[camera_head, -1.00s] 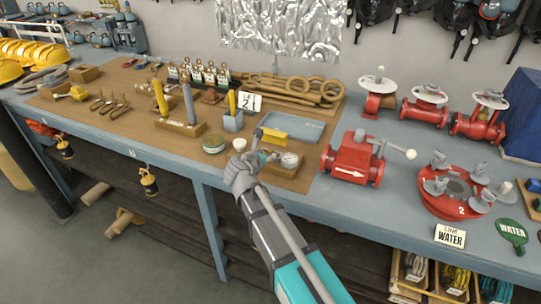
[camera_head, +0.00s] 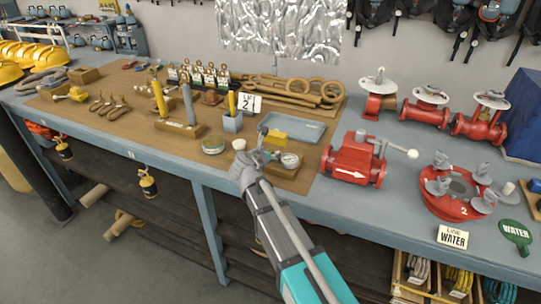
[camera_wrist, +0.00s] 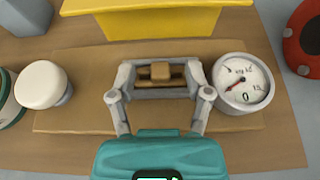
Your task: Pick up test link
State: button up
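My gripper (camera_wrist: 160,78) points down over a wooden board (camera_wrist: 80,118) in the wrist view. Its two grey fingers stand apart on either side of a small brown piece with darker bars (camera_wrist: 160,71), which I take for the test link. I see no clear grip on it; the fingers partly frame it. In the head view my gripper (camera_head: 250,165) is at the bench's front edge and hides most of that piece. A round pressure gauge (camera_wrist: 243,82) sits on the board just right of the fingers; it also shows in the head view (camera_head: 289,159).
A yellow block (camera_wrist: 155,20) stands just beyond the board. A white-capped jar (camera_wrist: 42,84) is close on the left. A red valve (camera_head: 353,160) stands to the right. A grey tray (camera_head: 293,128) lies behind. Small upright items crowd the left.

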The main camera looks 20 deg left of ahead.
grip_shut()
jog(key=shift+r, duration=0.2)
dwell(0.3)
notch_tip(320, 180, up, 2)
jog(key=p, duration=0.2)
jog(key=shift+r+p, duration=0.15)
jog(key=shift+p, duration=0.2)
jog(key=s+d+r+p, duration=0.7)
jog(key=d+r+p, duration=0.3)
jog(key=d, duration=0.1)
jog(key=shift+s+d+r, duration=0.15)
jog(key=shift+s+d, duration=0.2)
jog(key=shift+s, duration=0.05)
